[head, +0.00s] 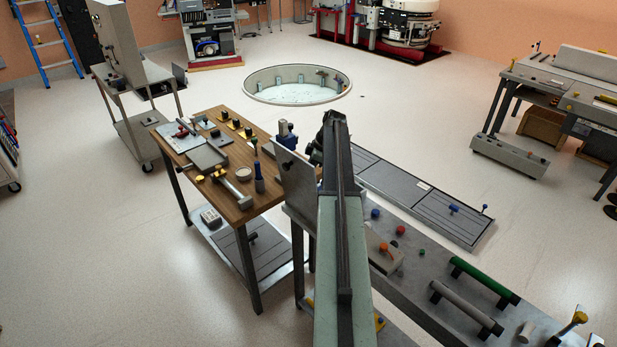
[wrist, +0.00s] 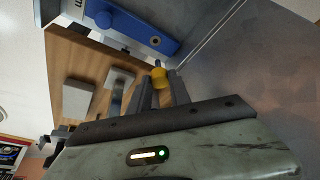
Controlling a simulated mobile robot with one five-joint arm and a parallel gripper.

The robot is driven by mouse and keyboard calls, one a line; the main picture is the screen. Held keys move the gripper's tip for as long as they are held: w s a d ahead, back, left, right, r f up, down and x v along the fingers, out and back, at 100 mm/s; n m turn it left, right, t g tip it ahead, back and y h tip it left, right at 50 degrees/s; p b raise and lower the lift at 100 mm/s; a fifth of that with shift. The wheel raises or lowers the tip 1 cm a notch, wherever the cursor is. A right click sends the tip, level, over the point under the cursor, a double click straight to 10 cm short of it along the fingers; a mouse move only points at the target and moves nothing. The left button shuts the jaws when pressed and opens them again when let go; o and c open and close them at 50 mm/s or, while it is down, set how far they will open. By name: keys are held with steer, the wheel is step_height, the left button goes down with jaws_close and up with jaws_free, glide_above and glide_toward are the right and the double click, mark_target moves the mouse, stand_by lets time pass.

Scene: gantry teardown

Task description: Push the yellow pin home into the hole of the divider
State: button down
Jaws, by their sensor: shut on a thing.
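The yellow pin (wrist: 159,78) sits between the fingertips of my gripper (wrist: 161,87) in the wrist view. The fingers are shut on it, and its far end points away from me. A grey flat surface, which looks like the divider (wrist: 235,75), fills the right of the wrist view. In the head view the divider (head: 296,184) appears as an upright grey plate between the wooden table and the grey bench. My arm covers part of it there and hides the pin.
A blue device (wrist: 135,22) is close beyond the fingertips in the wrist view. The wooden table (head: 222,160) at left carries several tools and blocks. The grey bench (head: 410,275) at right holds coloured knobs and a green-handled bar (head: 484,280). Open floor lies beyond.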

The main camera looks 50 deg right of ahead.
stand_by(0.3)
step_height(320, 180, down, 6)
steer(key=b, duration=0.5)
steer(key=shift+r, duration=0.25)
steer(key=shift+f+b, duration=0.2)
steer(key=shift+b, duration=0.25)
steer(key=shift+f+b, duration=0.65)
steer(key=shift+s+f, duration=0.1)
steer(key=shift+f+b, duration=1.05)
steer(key=shift+b, duration=0.1)
steer(key=shift+f, duration=0.25)
